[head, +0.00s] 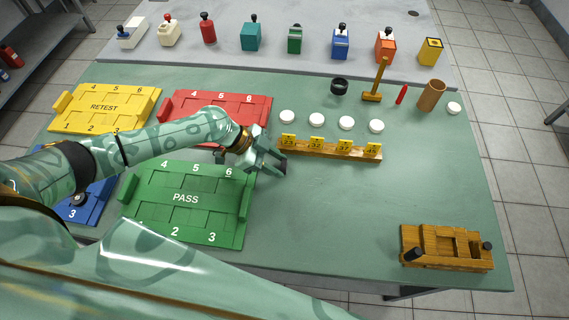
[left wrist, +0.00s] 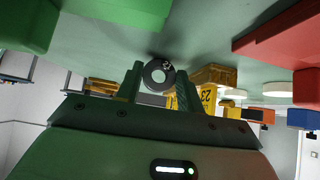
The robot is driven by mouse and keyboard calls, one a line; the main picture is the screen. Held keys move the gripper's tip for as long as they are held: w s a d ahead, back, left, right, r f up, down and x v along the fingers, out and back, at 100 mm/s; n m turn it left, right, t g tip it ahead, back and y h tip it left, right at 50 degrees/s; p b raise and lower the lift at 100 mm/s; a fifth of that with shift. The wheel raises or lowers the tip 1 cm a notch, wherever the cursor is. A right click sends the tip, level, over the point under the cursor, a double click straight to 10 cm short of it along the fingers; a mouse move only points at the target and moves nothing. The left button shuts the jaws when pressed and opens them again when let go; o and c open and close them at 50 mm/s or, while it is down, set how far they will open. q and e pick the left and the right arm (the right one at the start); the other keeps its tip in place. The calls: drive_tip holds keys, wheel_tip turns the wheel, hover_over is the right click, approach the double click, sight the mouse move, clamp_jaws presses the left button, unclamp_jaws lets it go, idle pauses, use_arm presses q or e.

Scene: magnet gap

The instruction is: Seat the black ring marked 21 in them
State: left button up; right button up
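My left gripper (head: 281,157) is low over the green table, just left of the wooden strip with yellow number tags. In the left wrist view a small dark ring (left wrist: 159,74) with a pale centre sits between the fingertips of my left gripper (left wrist: 159,90), touching both. It has a small light mark, too small to read surely. In the head view the fingers mostly hide this ring. The wooden strip (head: 330,151) carries tags that look like 23, 32, 37 and 45. My right gripper is not in view.
Green PASS tray (head: 185,198), red tray (head: 219,103) and yellow RETEST tray (head: 104,107) lie left. White discs (head: 316,120) line up behind the strip. A black round object (head: 340,86), mallet (head: 376,82) and brown cup (head: 431,95) stand behind. A wooden fixture (head: 446,247) is front right.

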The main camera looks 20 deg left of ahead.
use_arm(q)
drive_tip(key=shift+r+p, duration=1.65)
drive_tip(key=shift+r, duration=0.95)
drive_tip(key=shift+c, duration=0.4)
drive_tip(key=shift+f, duration=0.1)
drive_tip(key=shift+s+a+f+n+t, duration=0.15)
drive_tip(key=shift+s+f+n+t, duration=0.15)
drive_tip(key=shift+s+n, duration=0.2)
drive_tip(key=shift+s+a+f+n+t, duration=0.15)
drive_tip(key=shift+s+f+n+t, duration=0.15)
drive_tip(key=shift+s+n, duration=0.15)
wheel_tip(320, 180, up, 24)
drive_tip(key=a+n+t+y, duration=0.1)
drive_tip(key=n+t+y, duration=0.4)
drive_tip(key=n, duration=0.8)
drive_tip(key=y, duration=0.3)
drive_tip(key=shift+a+r+y, duration=0.25)
drive_tip(key=shift+a+y, duration=0.05)
drive_tip(key=shift+a, duration=0.1)
drive_tip(key=shift+w, duration=0.1)
